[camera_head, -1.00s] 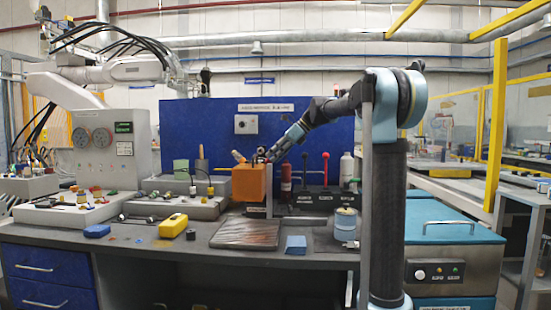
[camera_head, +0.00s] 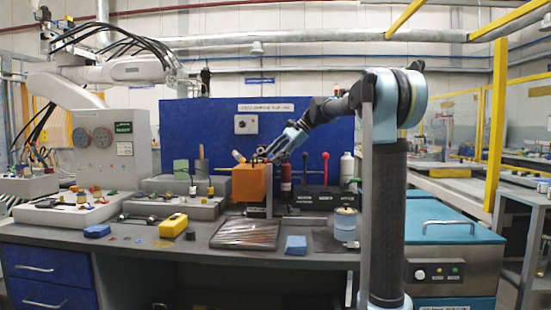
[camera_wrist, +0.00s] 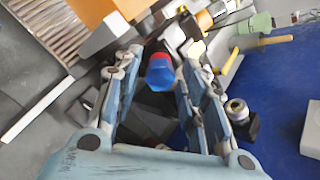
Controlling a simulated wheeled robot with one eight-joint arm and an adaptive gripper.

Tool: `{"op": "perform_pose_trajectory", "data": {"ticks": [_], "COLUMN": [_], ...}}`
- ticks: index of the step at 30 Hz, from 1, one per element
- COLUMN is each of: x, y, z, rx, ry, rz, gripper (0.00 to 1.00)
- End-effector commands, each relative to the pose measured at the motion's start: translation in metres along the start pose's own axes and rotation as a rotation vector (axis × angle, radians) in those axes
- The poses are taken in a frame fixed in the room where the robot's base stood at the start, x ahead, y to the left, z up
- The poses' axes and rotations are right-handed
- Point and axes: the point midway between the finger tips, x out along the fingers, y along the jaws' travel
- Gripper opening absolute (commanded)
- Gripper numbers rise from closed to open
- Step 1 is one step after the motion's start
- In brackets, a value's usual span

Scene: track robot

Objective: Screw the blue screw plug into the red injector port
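My gripper (camera_head: 262,156) is above and beside the orange box (camera_head: 249,184) in the head view. The wrist view shows the two fingers of my gripper (camera_wrist: 160,65) apart, with a blue piece (camera_wrist: 160,79) between them that looks like the screw plug. A red part (camera_wrist: 158,60) sits at the far end of the blue piece and may be the injector port. I cannot tell whether the fingers touch the blue piece or whether it is seated in the red part. In the head view my gripper is too small to show the blue piece.
An upright red cylinder (camera_head: 286,180) stands right of the orange box. A white bottle (camera_head: 346,167) and a red-knobbed lever (camera_head: 326,157) are further right. A brown ribbed tray (camera_head: 247,234) and a yellow block (camera_head: 173,225) lie at the front. A blue panel (camera_head: 215,120) stands behind.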

Motion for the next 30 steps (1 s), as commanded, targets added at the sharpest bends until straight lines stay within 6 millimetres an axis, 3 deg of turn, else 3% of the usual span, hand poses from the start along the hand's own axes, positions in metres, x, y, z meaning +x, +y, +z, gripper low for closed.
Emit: {"op": "perform_pose_trajectory", "data": {"ticks": [12,30], "x": [0.0,0.0], "y": [0.0,0.0001], "z": [0.0,0.0], "rx": [-0.057,-0.667], "ry": [0.0,0.002], "rz": [0.0,0.0], "gripper": [0.38,0.38]}}
